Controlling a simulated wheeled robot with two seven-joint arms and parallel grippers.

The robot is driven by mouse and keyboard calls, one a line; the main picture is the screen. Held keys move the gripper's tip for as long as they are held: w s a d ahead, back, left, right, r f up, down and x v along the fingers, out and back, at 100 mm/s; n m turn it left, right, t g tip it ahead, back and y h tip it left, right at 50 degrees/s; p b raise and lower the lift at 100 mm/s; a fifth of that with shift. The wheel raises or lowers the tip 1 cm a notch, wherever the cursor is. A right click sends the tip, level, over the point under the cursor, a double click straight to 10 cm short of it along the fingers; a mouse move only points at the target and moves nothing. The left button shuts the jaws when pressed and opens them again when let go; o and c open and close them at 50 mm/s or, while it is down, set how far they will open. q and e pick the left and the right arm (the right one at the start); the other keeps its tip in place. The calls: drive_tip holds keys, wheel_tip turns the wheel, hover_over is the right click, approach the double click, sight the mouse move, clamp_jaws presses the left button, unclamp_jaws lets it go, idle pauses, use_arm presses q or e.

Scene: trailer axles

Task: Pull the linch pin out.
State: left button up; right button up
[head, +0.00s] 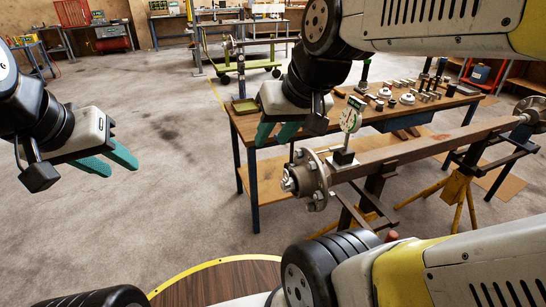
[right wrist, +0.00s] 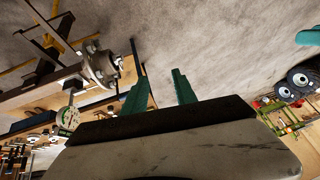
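The trailer axle (head: 410,150) lies across the right side, with its near wheel hub (head: 312,178) and studs facing left. A small shiny spindle end (head: 288,182) sticks out of the hub; I cannot make out the linch pin there. In the right wrist view the hub (right wrist: 101,64) is left of the fingers. My right gripper (head: 277,136) is open and empty, above and behind the hub in the picture, apart from it. Its spread teal fingers show in the right wrist view (right wrist: 160,92). My left gripper (head: 120,169) is open and empty over bare floor at left.
A dial gauge (head: 350,116) on a black base stands on the axle beside the hub. Behind is a workbench (head: 247,122) with several small parts. Yellow stands (head: 456,188) support the axle. A round wooden top (head: 215,283) is at the front. Floor at left is clear.

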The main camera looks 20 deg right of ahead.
drive_tip(key=w+d+f+g, duration=0.2)
drive_tip(key=w, duration=0.6)
drive_tip(key=g+h, duration=0.2)
drive_tip(key=g, duration=0.2)
hover_over(286, 170)
wheel_tip(286, 170, down, 20)
drive_tip(key=shift+f, duration=0.25)
wheel_tip(286, 170, down, 8)
drive_tip(key=shift+f, duration=0.1)
clamp_jaws()
drive_tip(key=shift+r, duration=0.25)
